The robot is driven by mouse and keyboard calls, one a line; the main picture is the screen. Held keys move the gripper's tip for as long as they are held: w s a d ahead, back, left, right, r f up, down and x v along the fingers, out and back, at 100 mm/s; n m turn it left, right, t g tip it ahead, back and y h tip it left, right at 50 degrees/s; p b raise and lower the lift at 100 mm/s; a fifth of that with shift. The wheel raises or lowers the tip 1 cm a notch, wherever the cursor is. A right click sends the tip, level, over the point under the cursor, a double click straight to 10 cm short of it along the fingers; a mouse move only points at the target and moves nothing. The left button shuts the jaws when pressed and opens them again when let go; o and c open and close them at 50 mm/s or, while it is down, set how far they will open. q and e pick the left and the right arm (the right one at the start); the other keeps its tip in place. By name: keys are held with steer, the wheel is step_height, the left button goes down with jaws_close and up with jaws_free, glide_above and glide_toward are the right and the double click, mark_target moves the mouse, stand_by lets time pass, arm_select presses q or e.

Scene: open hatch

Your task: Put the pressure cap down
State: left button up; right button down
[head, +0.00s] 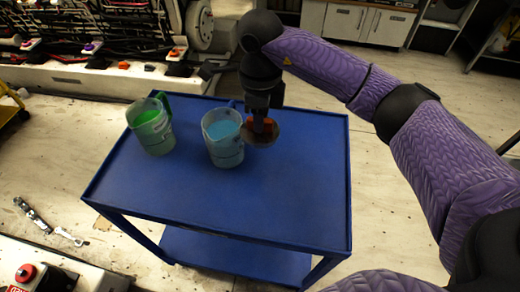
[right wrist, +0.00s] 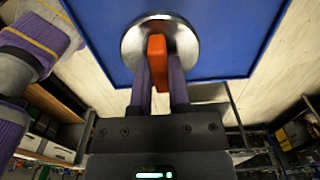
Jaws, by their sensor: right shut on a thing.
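The pressure cap is a round metal disc with an orange-red handle (right wrist: 157,55). In the head view the cap (head: 262,136) is at the right side of the blue-filled jug, over the blue table (head: 250,205). My right gripper (head: 262,112) points down and is shut on the cap's handle; its fingers (right wrist: 160,80) flank the handle in the right wrist view. I cannot tell whether the disc touches the tabletop. My left gripper is not in view.
A jug with blue liquid (head: 223,140) stands close beside the cap. A jug with green liquid (head: 152,127) stands farther left. The table's front and right parts are clear. Machinery with cables (head: 100,50) is behind the table at left.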

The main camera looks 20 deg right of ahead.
step_height(320, 180, down, 9)
steer(key=shift+r+b, duration=0.1)
steer(key=shift+b, duration=0.75)
step_height(320, 180, down, 4)
steer(key=shift+r+b, duration=0.1)
steer(key=shift+b, duration=0.5)
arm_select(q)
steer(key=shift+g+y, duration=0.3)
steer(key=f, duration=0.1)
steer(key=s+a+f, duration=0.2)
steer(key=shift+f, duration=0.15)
arm_select(e)
steer(key=shift+r, duration=0.1)
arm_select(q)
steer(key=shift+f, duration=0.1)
arm_select(e)
steer(key=c, duration=1)
jaws_free()
steer(key=o, duration=0.4)
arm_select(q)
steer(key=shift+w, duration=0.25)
